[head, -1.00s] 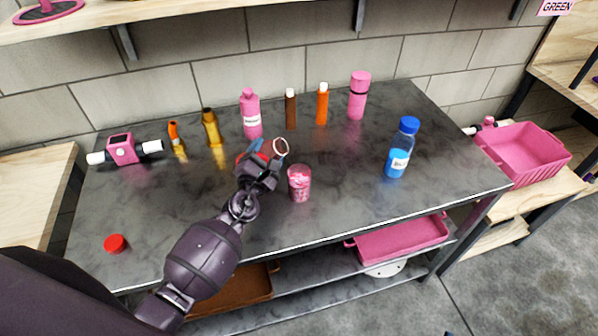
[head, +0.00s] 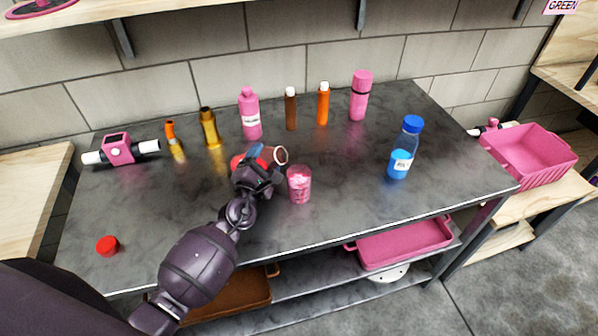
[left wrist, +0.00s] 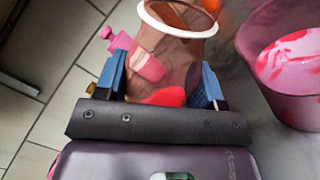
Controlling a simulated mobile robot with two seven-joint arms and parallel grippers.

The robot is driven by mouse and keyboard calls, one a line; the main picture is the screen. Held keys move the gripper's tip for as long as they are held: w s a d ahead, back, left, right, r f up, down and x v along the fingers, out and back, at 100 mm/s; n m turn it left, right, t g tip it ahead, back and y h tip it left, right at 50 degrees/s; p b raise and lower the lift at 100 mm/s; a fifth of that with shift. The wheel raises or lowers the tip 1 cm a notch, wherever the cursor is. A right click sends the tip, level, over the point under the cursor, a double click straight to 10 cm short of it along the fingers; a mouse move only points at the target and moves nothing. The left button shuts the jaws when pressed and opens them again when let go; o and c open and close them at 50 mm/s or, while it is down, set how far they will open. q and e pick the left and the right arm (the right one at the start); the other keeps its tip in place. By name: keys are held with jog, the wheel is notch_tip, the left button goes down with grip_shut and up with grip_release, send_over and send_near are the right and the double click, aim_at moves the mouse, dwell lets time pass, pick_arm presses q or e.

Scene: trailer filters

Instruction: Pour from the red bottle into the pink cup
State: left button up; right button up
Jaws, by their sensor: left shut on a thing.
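My left gripper (head: 259,163) is shut on the clear red bottle (head: 281,156), whose open mouth with a pale rim points right toward the pink cup. In the left wrist view the bottle (left wrist: 172,50) is tilted between the blue fingers of the gripper (left wrist: 163,82), with red showing inside. The pink cup (head: 299,186) stands upright on the table, just right of and below the bottle's mouth. It also shows at the right of the left wrist view (left wrist: 262,40), with pink and red patches inside. I see no stream between them. My right gripper is out of view.
A red cap (head: 107,246) lies at the front left of the dark table (head: 350,190). A blue bottle (head: 404,150) stands to the right. Several bottles, including a pink one (head: 250,115), line the back. The table between cup and blue bottle is clear.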

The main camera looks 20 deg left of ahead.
pick_arm(q)
jog(key=shift+r, duration=0.1)
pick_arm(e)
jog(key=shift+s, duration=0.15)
pick_arm(q)
jog(key=shift+m, duration=0.3)
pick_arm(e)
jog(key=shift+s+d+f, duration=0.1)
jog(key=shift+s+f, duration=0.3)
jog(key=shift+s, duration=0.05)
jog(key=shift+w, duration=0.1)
pick_arm(q)
jog(key=shift+a+r, duration=0.1)
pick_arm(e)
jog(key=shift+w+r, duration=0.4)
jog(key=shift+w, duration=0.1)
pick_arm(q)
jog(key=shift+m, duration=0.3)
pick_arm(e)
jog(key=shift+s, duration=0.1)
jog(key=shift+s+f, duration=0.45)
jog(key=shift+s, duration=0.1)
